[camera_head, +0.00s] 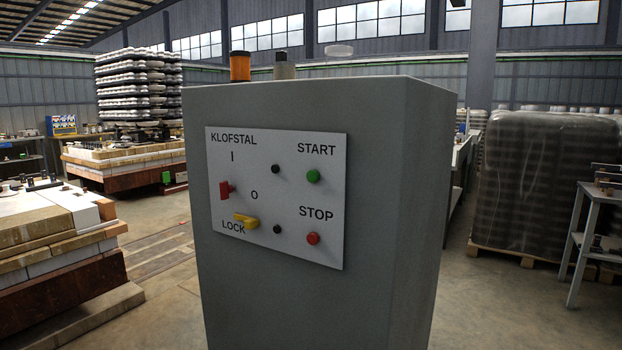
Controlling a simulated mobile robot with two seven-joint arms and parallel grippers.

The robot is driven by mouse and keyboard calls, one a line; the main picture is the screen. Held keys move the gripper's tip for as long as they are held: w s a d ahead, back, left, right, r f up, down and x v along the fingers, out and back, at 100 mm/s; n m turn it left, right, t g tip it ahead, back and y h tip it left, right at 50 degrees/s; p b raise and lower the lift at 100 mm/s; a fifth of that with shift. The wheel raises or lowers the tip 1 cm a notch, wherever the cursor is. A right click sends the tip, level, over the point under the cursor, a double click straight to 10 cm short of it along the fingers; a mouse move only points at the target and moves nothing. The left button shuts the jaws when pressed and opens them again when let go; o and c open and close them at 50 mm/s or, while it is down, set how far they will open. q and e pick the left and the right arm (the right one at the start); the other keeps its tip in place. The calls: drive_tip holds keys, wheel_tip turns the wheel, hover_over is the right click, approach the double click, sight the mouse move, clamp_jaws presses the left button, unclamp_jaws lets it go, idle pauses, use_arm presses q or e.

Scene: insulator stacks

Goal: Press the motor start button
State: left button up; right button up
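A grey control cabinet (300,300) stands close in front of me, in the middle of the view. A white panel (290,160) on its front face bears the controls. The green button (313,176) sits at the panel's upper right, under the word START. The red button (313,238) sits below it, under the word STOP. A red switch (226,189) is at the left, between the marks I and O. A yellow lever (246,220) is above the word LOCK. Neither of my grippers is in view.
An orange lamp (240,66) and a grey fitting (284,66) stand on the cabinet top. Stacked kiln-like blocks (60,240) are at the left. A wrapped pallet (545,185) and a grey table (590,215) are at the right. Bare floor lies on both sides.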

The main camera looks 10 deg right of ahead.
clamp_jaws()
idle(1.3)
